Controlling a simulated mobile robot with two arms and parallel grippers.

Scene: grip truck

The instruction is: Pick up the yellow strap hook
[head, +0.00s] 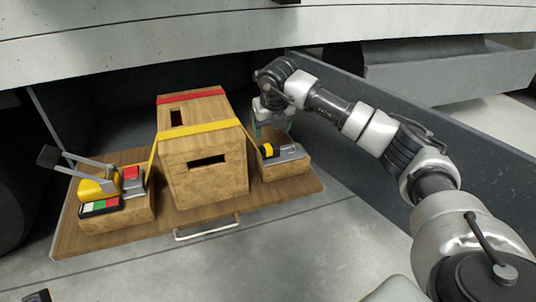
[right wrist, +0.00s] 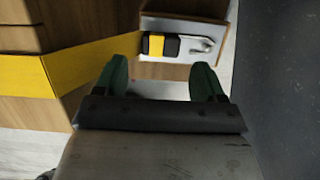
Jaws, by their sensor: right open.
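The yellow strap hook (head: 267,151) is a yellow and black piece with a grey metal hook end. It lies on the small wooden block at the right of the board. In the right wrist view the hook (right wrist: 158,44) lies crosswise just ahead of my fingertips, with its metal end to the right. My right gripper (head: 273,122) is above and behind the hook in the head view. In the right wrist view the gripper (right wrist: 162,74) is open, its two green fingers apart with nothing between them.
A wooden crate (head: 205,175) with a yellow strap (head: 198,132) and a red strap (head: 190,96) stands left of the hook. A yellow ratchet tool (head: 97,188) sits on the left block. A grey side wall (head: 440,150) runs close on the right.

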